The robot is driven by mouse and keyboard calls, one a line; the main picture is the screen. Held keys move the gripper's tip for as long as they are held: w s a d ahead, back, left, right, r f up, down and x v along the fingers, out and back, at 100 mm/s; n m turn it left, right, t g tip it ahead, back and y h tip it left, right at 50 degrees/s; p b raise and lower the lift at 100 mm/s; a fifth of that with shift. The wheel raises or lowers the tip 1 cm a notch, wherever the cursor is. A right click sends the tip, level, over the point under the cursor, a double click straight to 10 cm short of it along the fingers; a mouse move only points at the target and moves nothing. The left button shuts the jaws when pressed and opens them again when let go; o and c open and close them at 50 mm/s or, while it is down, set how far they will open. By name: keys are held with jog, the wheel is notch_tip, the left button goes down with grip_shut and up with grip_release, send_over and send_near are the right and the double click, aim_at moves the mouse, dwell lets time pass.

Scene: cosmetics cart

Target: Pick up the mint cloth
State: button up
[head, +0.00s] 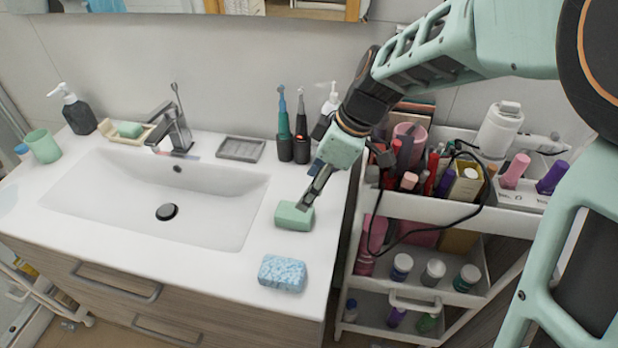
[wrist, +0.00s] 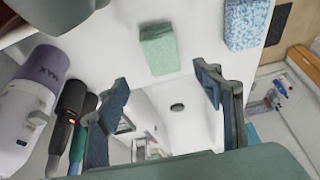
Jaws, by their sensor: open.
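The mint cloth (head: 294,217) looks like a small folded green block. It lies on the white counter right of the sink, and shows in the wrist view (wrist: 159,50) at the upper middle. My gripper (head: 309,198) is just above and behind it in the head view, partly overlapping its top edge. In the wrist view my gripper (wrist: 164,86) has its two fingers spread apart with nothing between them. The cloth appears beyond the fingertips, not between them. Whether a finger touches it, I cannot tell.
A blue speckled sponge (head: 282,273) lies in front of the cloth. Toothbrush holders (head: 285,149) and a grey soap dish (head: 240,149) stand behind. The sink basin (head: 110,205) is left. A crowded cart (head: 440,210) stands right. The counter around the cloth is clear.

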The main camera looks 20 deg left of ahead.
aim_at(295, 210)
jog(key=x, duration=0.4)
jog(key=shift+f, duration=0.25)
jog(key=shift+s+p+x, duration=0.1)
jog(key=shift+p+x, duration=0.15)
jog(key=shift+x, duration=1.1)
jog(key=shift+s+p+x, duration=0.15)
jog(key=shift+p+x, duration=0.05)
jog(key=shift+x, duration=1.15)
jog(key=shift+c, duration=0.4)
jog(key=c, duration=1.1)
